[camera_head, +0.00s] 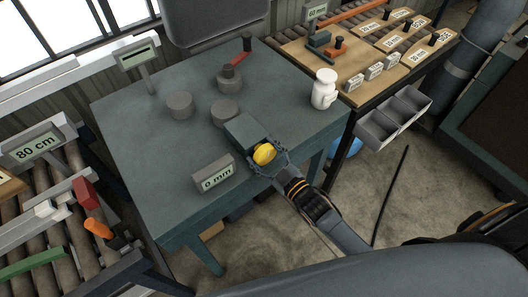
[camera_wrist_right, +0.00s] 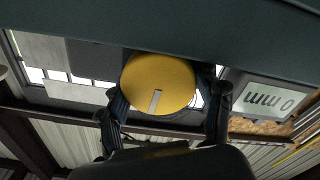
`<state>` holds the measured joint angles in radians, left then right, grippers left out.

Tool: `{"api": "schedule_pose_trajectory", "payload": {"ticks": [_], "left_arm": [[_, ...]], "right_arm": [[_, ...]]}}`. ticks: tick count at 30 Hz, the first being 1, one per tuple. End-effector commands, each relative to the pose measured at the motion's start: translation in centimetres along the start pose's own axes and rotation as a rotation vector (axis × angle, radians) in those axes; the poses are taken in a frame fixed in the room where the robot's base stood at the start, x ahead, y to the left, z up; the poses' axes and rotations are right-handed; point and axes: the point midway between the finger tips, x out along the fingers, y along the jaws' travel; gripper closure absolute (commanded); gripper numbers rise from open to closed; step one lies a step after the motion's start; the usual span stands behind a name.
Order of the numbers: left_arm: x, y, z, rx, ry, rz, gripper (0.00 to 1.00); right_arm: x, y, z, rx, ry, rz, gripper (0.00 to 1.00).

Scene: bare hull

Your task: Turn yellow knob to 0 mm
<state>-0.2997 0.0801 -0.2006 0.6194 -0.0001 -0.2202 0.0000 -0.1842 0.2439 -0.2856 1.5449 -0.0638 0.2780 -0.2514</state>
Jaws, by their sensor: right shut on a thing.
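The yellow knob (camera_head: 264,153) is on the front face of a dark grey-green box (camera_head: 243,131) at the table's near edge. In the right wrist view the knob (camera_wrist_right: 158,80) is round, with a pale mark on its face running from near the centre towards the lower edge. My right gripper (camera_head: 266,160) is shut on the knob, one finger on each side, as the wrist view (camera_wrist_right: 167,100) also shows. A small display (camera_head: 215,176) left of the knob reads "0 mm"; it appears upside down in the wrist view (camera_wrist_right: 268,97). My left gripper is not in view.
A roller conveyor (camera_head: 50,200) stands left. A wooden-topped bench (camera_head: 345,60) with grey bins (camera_head: 395,118) stands right.

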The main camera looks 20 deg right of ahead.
Motion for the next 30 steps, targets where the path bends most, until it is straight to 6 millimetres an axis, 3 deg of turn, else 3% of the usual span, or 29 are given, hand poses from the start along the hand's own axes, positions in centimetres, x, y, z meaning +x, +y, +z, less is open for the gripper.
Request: {"api": "schedule_pose_trajectory", "payload": {"ticks": [9,23,24,27,30], "left_arm": [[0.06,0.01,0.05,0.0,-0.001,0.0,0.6],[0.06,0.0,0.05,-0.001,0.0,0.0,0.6],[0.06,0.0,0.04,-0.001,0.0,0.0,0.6],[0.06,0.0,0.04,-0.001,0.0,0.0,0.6],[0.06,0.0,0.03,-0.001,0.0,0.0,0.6]], "right_arm": [[0.04,-0.05,-0.1,-0.1,0.002,0.001,0.66],[0.03,-0.04,-0.1,-0.118,0.002,0.0,0.66],[0.03,-0.04,-0.1,-0.119,0.002,0.0,0.3],[0.03,-0.04,-0.09,-0.118,0.002,0.0,0.11],[0.01,-0.08,-0.04,-0.116,0.001,0.0,0.11]]}}
